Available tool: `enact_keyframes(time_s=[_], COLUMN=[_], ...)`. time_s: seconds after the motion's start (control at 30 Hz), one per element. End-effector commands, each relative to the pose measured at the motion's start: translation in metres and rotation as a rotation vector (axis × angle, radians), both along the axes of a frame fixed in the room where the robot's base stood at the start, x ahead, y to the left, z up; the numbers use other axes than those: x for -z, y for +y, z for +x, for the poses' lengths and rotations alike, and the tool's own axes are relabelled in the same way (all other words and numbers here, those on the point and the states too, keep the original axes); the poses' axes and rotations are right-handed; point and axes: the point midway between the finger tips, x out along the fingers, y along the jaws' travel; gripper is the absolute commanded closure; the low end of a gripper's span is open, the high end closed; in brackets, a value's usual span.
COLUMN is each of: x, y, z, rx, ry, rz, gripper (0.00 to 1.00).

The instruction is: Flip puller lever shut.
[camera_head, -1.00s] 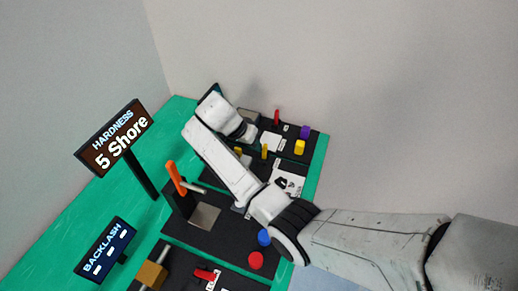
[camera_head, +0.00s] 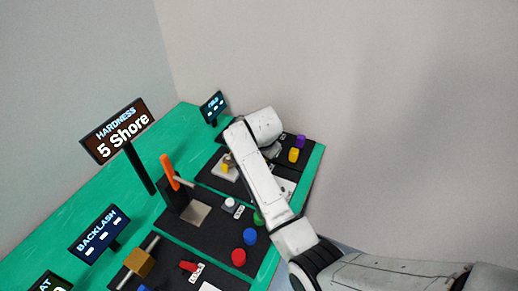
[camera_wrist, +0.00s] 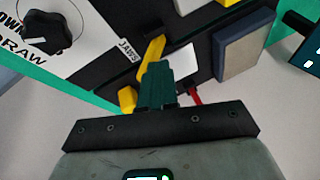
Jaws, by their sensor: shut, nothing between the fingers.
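A yellow lever (camera_wrist: 153,48) lies beside a label reading JAWS in the wrist view. A red lever (camera_wrist: 194,95) shows past the fingers on the right. No label names the puller lever, so I cannot tell which one it is. My gripper (camera_wrist: 156,68) is shut and empty. Its dark green fingers overlap the near part of the yellow lever; whether they touch it I cannot tell. In the head view my arm hides the fingertips and much of the far panel. A yellow part (camera_head: 226,166) shows left of my wrist there.
A grey block (camera_wrist: 250,45) and a dark knob (camera_wrist: 47,32) flank the fingers. An orange lever (camera_head: 168,170) stands upright on the middle panel. Screens (camera_head: 118,128) line the left side. Purple (camera_head: 301,141) and yellow (camera_head: 294,155) buttons sit far right.

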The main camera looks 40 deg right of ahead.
Motion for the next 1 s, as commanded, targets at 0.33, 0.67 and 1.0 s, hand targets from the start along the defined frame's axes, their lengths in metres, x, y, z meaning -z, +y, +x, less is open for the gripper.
enact_keyframes(time_s=[0.33,0.67,1.0], x=[0.002,0.008,0.008], y=[0.0,0.004,0.005], z=[-0.001,0.009,0.012], rx=[-0.001,-0.002,-0.001], ry=[-0.031,-0.029,-0.03], rz=[0.012,0.012,0.012], gripper=[1.0,1.0,1.0])
